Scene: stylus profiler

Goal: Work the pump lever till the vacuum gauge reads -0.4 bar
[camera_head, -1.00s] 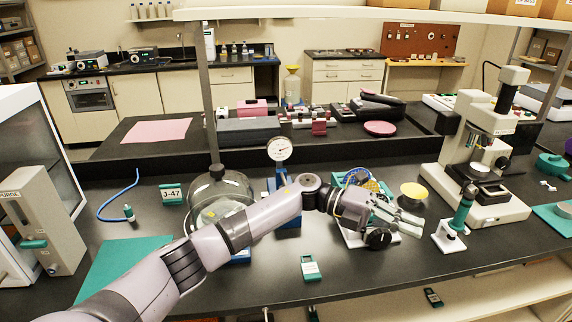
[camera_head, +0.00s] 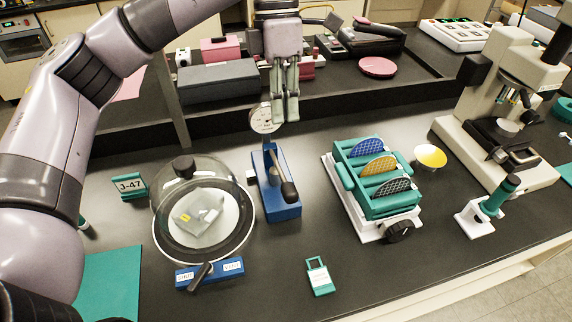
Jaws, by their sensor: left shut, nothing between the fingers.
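The hand pump has a blue base (camera_head: 280,208) and a lever with a dark knob (camera_head: 289,191), which leans toward me. The round white vacuum gauge (camera_head: 264,118) stands above the pump's post. Its right edge is covered by my fingers, and its needle is too small to read. My left gripper (camera_head: 286,118) points down beside the gauge, above and behind the lever knob. It is shut and empty. A glass bell jar (camera_head: 225,178) stands left of the pump, over a pale sample. The blue valve block (camera_head: 232,267) in front of it has a dark handle. My right gripper is not in view.
A teal wafer rack (camera_head: 352,180) with discs stands right of the pump. A teal tag (camera_head: 319,277) lies in front, and a J-47 sign (camera_head: 130,186) stands left. A microscope (camera_head: 478,110) stands at the right. Open bench lies between pump and rack.

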